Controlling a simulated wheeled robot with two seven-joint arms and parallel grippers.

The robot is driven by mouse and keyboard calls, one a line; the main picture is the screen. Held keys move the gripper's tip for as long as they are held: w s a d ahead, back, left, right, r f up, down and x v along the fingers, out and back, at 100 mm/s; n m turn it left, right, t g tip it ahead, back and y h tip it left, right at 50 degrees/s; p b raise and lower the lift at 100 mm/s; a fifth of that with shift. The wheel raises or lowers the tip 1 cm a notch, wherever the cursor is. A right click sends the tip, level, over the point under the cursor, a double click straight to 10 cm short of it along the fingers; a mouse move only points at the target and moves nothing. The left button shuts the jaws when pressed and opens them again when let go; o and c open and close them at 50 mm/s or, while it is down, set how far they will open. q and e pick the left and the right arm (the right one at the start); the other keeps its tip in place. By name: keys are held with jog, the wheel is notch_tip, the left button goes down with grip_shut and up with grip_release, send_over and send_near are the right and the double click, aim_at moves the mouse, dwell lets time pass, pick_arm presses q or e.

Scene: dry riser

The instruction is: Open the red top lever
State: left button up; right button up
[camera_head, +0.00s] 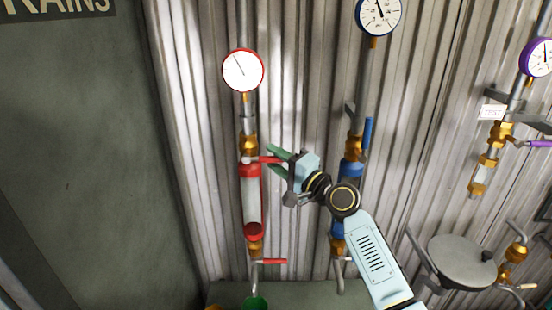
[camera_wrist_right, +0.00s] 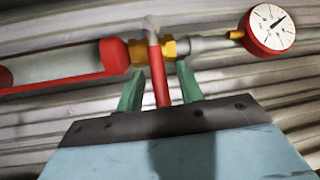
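The red top lever (camera_head: 268,160) sticks out sideways to the right from the brass valve (camera_head: 249,145) above the red-capped sight glass (camera_head: 251,200), across the vertical pipe. My right gripper (camera_head: 275,160) points left at it, with its green fingers above and below the lever. In the right wrist view, the lever (camera_wrist_right: 158,75) lies between the two green fingertips (camera_wrist_right: 158,86), with a visible gap on each side. The gripper is open and its body hides the lever's free end there. My left gripper is not in view.
A red-rimmed gauge (camera_head: 243,70) sits above the valve. A lower red lever (camera_head: 274,261) is below the sight glass. The blue line with its upright blue lever (camera_head: 367,133) stands close behind my right wrist. A grey door (camera_head: 80,150) is at left.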

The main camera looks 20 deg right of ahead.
jog(key=shift+w+a, duration=0.1)
jog(key=shift+c, duration=0.4)
grip_shut()
